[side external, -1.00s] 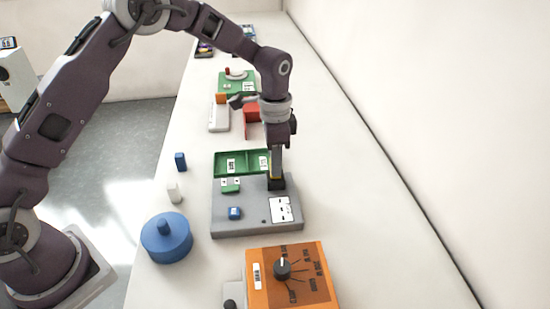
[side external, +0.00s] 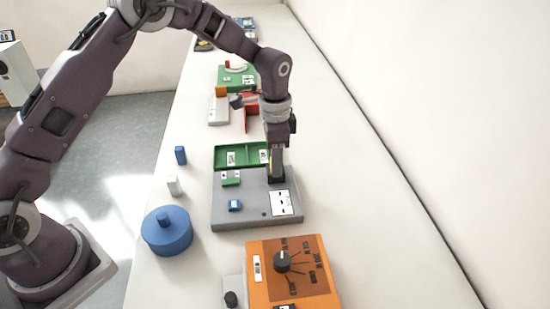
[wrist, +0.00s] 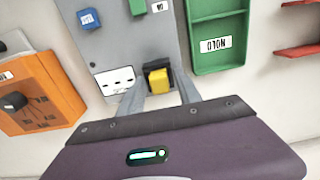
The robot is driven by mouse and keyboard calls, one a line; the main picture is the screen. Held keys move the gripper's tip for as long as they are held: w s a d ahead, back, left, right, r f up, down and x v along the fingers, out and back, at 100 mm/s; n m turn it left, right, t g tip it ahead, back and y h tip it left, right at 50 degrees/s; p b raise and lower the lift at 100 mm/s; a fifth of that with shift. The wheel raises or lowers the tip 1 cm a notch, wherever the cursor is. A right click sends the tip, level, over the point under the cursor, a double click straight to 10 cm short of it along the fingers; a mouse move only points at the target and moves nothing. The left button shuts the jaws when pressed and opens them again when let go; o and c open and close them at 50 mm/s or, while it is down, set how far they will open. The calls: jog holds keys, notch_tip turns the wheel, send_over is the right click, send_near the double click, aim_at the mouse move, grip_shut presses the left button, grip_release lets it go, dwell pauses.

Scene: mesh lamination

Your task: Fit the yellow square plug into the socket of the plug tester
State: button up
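The plug tester is a grey board (side external: 240,213) on the bench. It carries a green block (side external: 230,179), a blue block (side external: 234,206) and a white label plate (side external: 283,203). The yellow square plug (wrist: 159,82) sits at the black socket (wrist: 154,66) in the wrist view. I cannot tell how deep it is in. My gripper (wrist: 163,75) is down at the socket with one finger on each side of the plug. A gap shows between the plug and the right finger. In the side view the fingers (side external: 276,172) hide most of the socket and plug.
A green tray (side external: 236,155) lies just behind the board. An orange box with a dial (side external: 310,285) stands in front. A blue round weight (side external: 167,236), a white block (side external: 174,186) and a blue block (side external: 181,155) are at left. The bench on the right is clear.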

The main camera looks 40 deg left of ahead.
jog(key=shift+s+d, duration=0.1)
jog(key=shift+s, duration=0.05)
notch_tip(320, 180, up, 7)
jog(key=shift+r, duration=0.1)
dwell(0.3)
jog(key=s+a+r+n+t, duration=0.2)
jog(key=s+a+r+n, duration=0.15)
jog(key=s+r, duration=0.9)
jog(key=s+a+r+n+t, duration=0.1)
jog(key=s+n, duration=0.1)
jog(key=s, duration=0.7)
jog(key=s+a+r+n+t, duration=0.1)
jog(key=s+n+t, duration=0.1)
jog(key=s, duration=0.8)
jog(key=shift+a+n+t, duration=0.25)
jog(key=shift+n+t, duration=0.05)
jog(key=shift+n, duration=0.45)
